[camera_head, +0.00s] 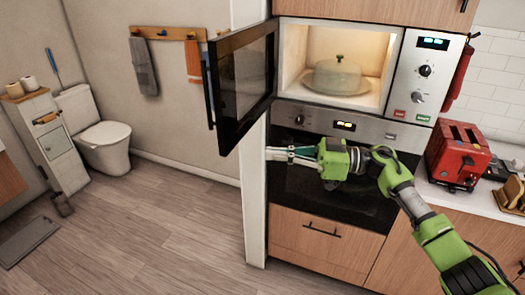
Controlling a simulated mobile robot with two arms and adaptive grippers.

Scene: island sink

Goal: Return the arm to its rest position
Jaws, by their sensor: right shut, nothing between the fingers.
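My right arm (402,190) comes in from the lower right, green and grey. Its gripper (280,154) is shut and empty, pointing left in front of the dark oven door (330,200), below the microwave. The microwave (423,72) is lit, and its door (243,88) stands wide open, swung out to the left above the gripper. Inside the microwave a pale covered dish (336,77) with a green knob sits on a plate. My left gripper is not in view.
A red toaster (458,155) stands on the counter at the right, close to my right arm. Oven knobs (299,119) are just above the gripper. A toilet (104,140) stands at the far left.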

